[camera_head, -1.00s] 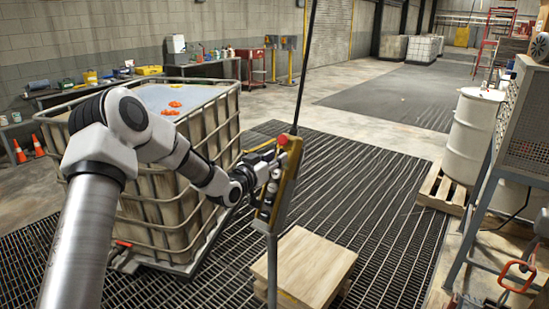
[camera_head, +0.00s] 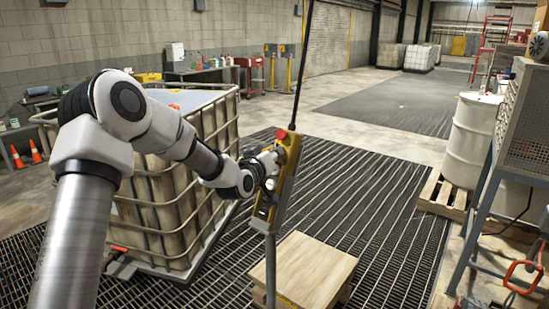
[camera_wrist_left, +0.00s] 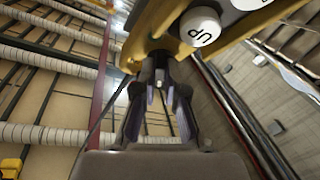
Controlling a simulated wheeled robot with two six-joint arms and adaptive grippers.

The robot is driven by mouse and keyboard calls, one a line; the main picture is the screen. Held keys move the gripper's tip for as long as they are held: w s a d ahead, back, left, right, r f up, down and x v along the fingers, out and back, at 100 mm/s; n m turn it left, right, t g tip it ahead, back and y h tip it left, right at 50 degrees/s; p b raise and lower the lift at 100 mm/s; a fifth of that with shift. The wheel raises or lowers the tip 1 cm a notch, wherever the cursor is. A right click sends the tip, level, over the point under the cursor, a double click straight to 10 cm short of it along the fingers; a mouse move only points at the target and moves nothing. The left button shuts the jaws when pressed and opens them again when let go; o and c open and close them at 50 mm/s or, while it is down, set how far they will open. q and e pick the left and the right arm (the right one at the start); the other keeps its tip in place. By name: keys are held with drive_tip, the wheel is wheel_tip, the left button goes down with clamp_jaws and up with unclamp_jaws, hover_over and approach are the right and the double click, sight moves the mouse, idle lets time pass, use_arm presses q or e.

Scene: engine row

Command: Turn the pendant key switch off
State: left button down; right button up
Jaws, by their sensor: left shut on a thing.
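The yellow pendant (camera_head: 289,172) hangs from a black cable, slightly tilted, with a red button (camera_head: 281,134) at its top. My left gripper (camera_head: 272,160) is at the pendant's left side, at its upper part. In the left wrist view the yellow pendant housing (camera_wrist_left: 150,42) fills the top, with a white button marked UP (camera_wrist_left: 200,27). My left gripper (camera_wrist_left: 160,85) has its fingertips at the housing edge, shut on a small dark part that looks like the key. The key is mostly hidden by the fingers, and its turn angle cannot be told. My right gripper is not in view.
A caged liquid tank (camera_head: 170,205) stands under and beside my left arm. A wooden box (camera_head: 305,270) sits on the floor grating below the pendant. A white drum (camera_head: 470,140) and a grey metal frame (camera_head: 480,210) stand at the right. The grating beyond the pendant is clear.

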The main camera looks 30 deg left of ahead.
use_arm(q)
drive_tip(key=c, duration=1.2)
unclamp_jaws()
drive_tip(key=shift+c, duration=0.2)
drive_tip(key=s+d, duration=0.1)
drive_tip(key=s, duration=1)
drive_tip(key=shift+s+d+r, duration=0.25)
drive_tip(key=shift+s+d, duration=0.1)
drive_tip(key=shift+s, duration=0.05)
